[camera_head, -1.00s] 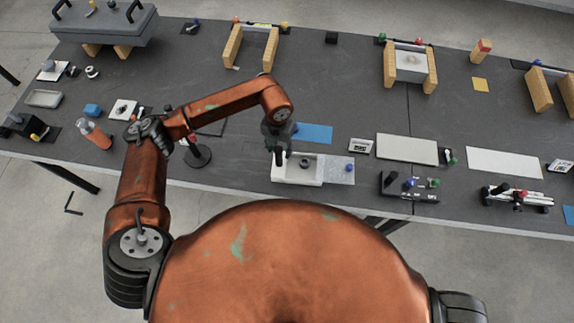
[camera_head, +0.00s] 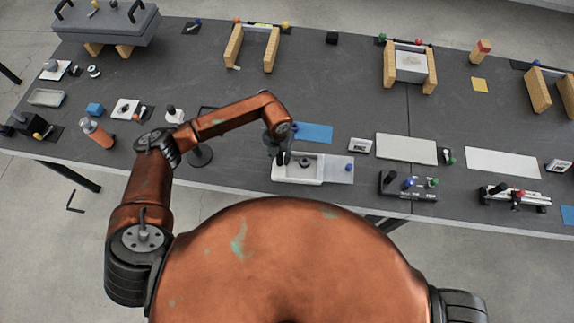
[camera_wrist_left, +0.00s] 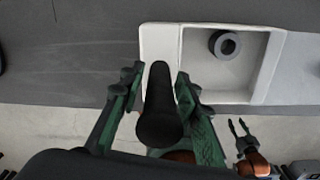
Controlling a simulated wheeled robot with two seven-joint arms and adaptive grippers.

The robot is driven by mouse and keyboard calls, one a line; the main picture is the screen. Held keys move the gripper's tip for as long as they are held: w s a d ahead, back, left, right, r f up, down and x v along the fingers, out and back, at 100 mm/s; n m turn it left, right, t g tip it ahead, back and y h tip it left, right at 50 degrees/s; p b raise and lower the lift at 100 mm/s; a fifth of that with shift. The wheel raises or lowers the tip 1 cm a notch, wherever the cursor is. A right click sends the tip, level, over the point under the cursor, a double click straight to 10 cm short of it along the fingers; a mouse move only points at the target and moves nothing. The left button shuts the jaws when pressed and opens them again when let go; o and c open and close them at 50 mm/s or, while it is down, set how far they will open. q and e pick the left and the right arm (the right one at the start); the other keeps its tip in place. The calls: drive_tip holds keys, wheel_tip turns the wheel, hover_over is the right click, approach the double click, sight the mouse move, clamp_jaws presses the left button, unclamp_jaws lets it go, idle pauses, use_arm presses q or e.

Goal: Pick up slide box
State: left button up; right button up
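The slide box (camera_head: 300,182) is a white open-topped box near the table's front edge, with a dark ring (camera_head: 304,162) inside. A pale flat panel (camera_head: 336,175) with a blue knob lies at its right side. My left gripper (camera_head: 279,153) is over the box's left end. In the left wrist view, its green fingers (camera_wrist_left: 157,80) stand on either side of a black upright handle (camera_wrist_left: 160,100) at the box's left end, with gaps on both sides. The box's white wall (camera_wrist_left: 272,62) also shows there.
A blue mat (camera_head: 315,133) lies behind the box. A white plate (camera_head: 406,148) lies farther right. The table's front edge is close.

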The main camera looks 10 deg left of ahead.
use_arm(q)
clamp_jaws()
drive_tip(key=shift+r, duration=0.1)
idle(0.7)
drive_tip(key=shift+w+r, duration=0.1)
drive_tip(key=shift+r, duration=0.7)
drive_tip(key=s+d+r+b, duration=0.2)
drive_tip(key=s+d+r, duration=0.1)
drive_tip(key=s+r, duration=0.8)
drive_tip(key=s, duration=0.3)
drive_tip(key=shift+r+b, duration=0.15)
drive_tip(key=shift+b, duration=0.15)
drive_tip(key=shift+w, duration=0.2)
